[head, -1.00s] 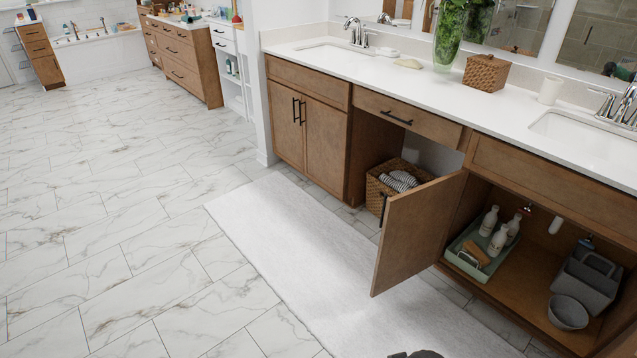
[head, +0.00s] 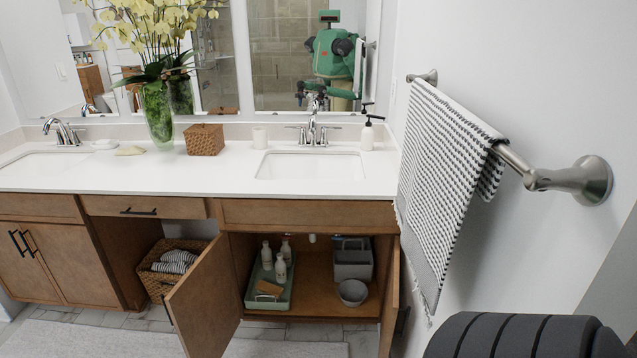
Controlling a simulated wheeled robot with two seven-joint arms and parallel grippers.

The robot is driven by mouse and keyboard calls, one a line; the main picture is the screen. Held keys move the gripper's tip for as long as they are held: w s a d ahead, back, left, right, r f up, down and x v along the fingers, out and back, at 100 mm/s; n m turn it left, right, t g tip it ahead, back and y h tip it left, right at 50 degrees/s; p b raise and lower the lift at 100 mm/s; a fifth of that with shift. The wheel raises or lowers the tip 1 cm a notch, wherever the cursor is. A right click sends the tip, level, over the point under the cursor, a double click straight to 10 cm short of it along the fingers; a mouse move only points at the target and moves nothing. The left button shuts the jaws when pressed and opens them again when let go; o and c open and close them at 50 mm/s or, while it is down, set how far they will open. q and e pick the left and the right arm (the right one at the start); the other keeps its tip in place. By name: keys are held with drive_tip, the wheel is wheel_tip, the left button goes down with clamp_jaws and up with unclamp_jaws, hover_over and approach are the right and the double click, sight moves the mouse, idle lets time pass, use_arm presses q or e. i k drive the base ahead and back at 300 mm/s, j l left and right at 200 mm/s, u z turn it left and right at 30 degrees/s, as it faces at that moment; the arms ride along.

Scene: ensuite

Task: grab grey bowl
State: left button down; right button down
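The grey bowl (head: 352,292) sits on the floor of the open cabinet under the right sink, near its front edge. It stands just in front of a grey caddy (head: 352,262). Nothing covers the bowl. Neither of my grippers shows directly in the head view. A dark ridged rounded shape at the lower right is probably part of my arm. My reflection is in the mirror, too small to read the gripper fingers.
The left cabinet door (head: 205,298) and right cabinet door (head: 390,300) stand open. A green tray (head: 284,300) with white bottles is left of the bowl. A striped towel (head: 445,170) hangs on the right wall bar. A wicker basket (head: 152,278) is further left.

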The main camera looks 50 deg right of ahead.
sight(352, 293)
drive_tip(key=z, duration=1.8)
